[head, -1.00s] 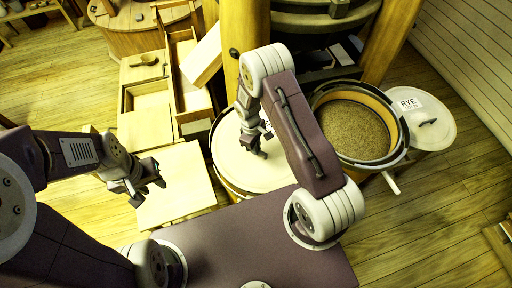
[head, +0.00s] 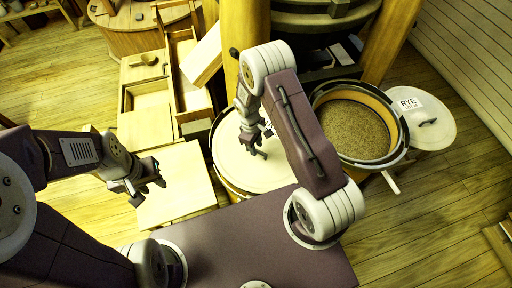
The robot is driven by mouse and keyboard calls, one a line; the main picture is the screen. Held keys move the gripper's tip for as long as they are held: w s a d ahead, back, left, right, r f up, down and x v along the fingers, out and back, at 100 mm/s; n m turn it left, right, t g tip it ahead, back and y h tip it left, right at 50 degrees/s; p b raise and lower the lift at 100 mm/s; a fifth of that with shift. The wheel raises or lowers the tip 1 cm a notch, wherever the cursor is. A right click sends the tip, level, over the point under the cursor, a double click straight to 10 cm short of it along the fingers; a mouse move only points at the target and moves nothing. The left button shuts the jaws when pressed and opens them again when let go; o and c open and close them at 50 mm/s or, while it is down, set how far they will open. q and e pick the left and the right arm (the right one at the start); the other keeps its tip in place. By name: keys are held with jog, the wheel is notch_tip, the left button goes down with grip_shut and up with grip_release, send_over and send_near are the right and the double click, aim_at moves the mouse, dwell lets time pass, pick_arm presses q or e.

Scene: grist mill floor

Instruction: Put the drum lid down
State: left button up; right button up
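A round cream lid (head: 285,178) lies flat over a drum (head: 228,188) in the middle, below my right gripper. Part of a white label shows at its far edge, behind my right arm. My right gripper (head: 253,153) points down over this lid with its fingers apart. I cannot tell whether the fingertips touch it; no handle shows between them. Another pale round lid (head: 437,107), with a RYE label and a dark handle, lies to the right of an open drum of grain (head: 352,130). My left gripper (head: 150,192) is open and empty, left of the middle.
A pale square board or box top (head: 178,180) lies below my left gripper. Wooden bins and drawers (head: 147,98) stand behind it. Thick wooden posts (head: 393,40) rise behind the drums. The plank floor (head: 440,210) at right is mostly clear.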

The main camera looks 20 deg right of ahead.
notch_tip(320, 180, up, 11)
jog(key=shift+w+a, duration=0.4)
jog(key=shift+a, duration=0.05)
jog(key=s+d+r+m+t, duration=0.1)
jog(key=s+r+m, duration=0.3)
jog(key=s, duration=0.2)
jog(key=s+d+r+m+t+y, duration=0.1)
jog(key=s+r+m, duration=0.3)
jog(key=s, duration=0.3)
jog(key=shift+m, duration=0.4)
jog(key=shift+s, duration=0.1)
jog(key=shift+d, duration=0.1)
